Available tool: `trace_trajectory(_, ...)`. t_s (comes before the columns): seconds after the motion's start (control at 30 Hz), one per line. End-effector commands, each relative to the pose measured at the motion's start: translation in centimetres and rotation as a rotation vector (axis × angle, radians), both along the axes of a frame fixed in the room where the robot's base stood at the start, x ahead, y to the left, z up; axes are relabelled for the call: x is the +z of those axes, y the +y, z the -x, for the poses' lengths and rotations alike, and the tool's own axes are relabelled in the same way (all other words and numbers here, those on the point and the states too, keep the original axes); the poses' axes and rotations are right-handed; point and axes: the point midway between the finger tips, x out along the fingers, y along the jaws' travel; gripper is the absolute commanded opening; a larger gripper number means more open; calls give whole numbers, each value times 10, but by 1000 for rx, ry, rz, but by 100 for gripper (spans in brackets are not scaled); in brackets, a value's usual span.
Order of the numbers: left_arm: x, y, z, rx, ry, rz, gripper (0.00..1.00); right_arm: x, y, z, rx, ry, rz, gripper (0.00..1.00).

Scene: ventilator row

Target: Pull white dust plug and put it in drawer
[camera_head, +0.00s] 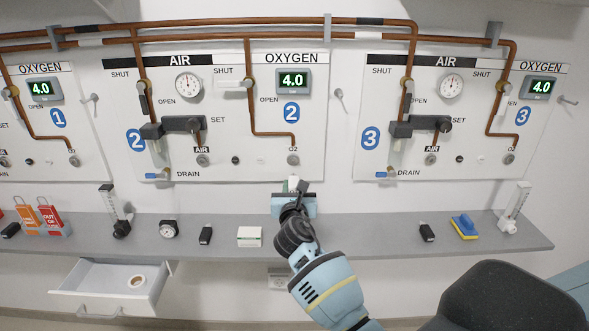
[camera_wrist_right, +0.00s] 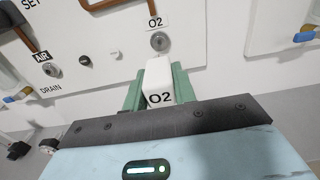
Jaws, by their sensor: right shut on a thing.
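My right gripper (camera_head: 296,187) is shut on a white block marked O2, which looks like the white dust plug (camera_wrist_right: 158,80). In the right wrist view the plug sits between the green fingers of the gripper (camera_wrist_right: 157,90). It is apart from the bare metal O2 socket (camera_wrist_right: 159,41), just below it and in front of the panel. In the head view only a small white bit of the plug shows. The drawer (camera_head: 88,309) under the shelf at the left is pulled open. A small round white-and-brown thing (camera_head: 137,281) lies in it. My left gripper is not in view.
The grey shelf (camera_head: 370,243) runs under the panels. On it are a white-green box (camera_head: 249,237), a gauge (camera_head: 168,229), black items, flowmeters, red and orange tags (camera_head: 50,217) and a blue-yellow pad (camera_head: 464,227). A dark rounded thing (camera_head: 510,300) fills the lower right.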

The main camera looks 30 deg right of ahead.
Motion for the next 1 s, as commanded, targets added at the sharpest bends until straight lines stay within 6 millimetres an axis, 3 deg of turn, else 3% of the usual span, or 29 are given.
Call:
trace_trajectory(0.67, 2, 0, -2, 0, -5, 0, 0, -3, 8, 13, 16, 0, 1, 0)
trace_trajectory(0.87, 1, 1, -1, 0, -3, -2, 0, -20, 37, 58, 120, 4, 2, 0)
trace_trajectory(1.0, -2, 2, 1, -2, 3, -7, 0, -30, 75, 108, 245, 5, 2, 0)
